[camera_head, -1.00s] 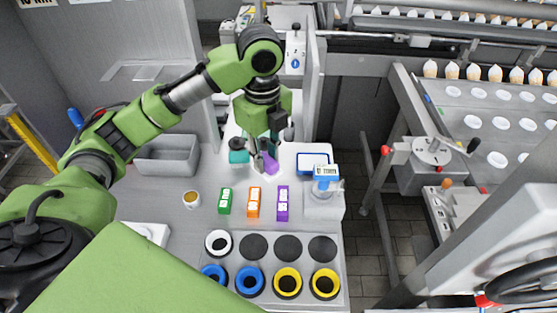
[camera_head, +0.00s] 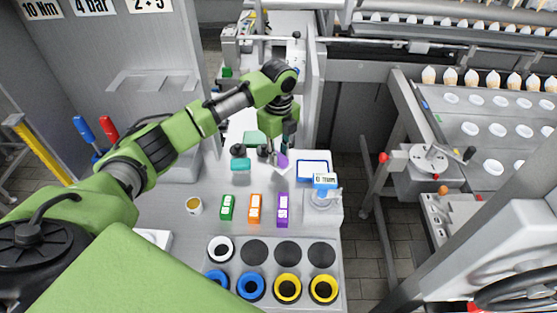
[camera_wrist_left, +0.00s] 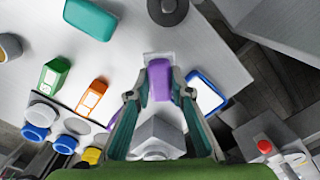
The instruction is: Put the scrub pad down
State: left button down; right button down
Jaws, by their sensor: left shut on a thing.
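The scrub pad appears to be the purple block (camera_wrist_left: 159,80), held between the two fingertips of my left gripper (camera_wrist_left: 160,88) in the left wrist view. In the head view my left gripper (camera_head: 279,156) is at the back of the grey worktop, and the purple scrub pad (camera_head: 282,161) shows partly below it, looking tilted. I cannot tell whether the pad touches the worktop. My right gripper is not in view.
A teal block (camera_head: 240,164) and a dark round piece (camera_head: 264,151) stand left of the pad. A blue-rimmed tray (camera_head: 314,161) lies to its right. Green (camera_head: 227,208), orange (camera_head: 255,209) and purple (camera_head: 282,209) boxes stand in front. Bare worktop (camera_head: 215,180) is at left.

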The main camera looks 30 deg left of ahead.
aim_at(279, 156)
pick_arm(q)
jog(key=shift+f, duration=1.45)
jog(key=shift+f, duration=0.1)
jog(key=c, duration=1.8)
grip_release()
notch_tip(279, 156, up, 12)
jog(key=shift+r+b, duration=0.15)
jog(key=shift+b, duration=0.75)
jog(key=shift+s, duration=0.1)
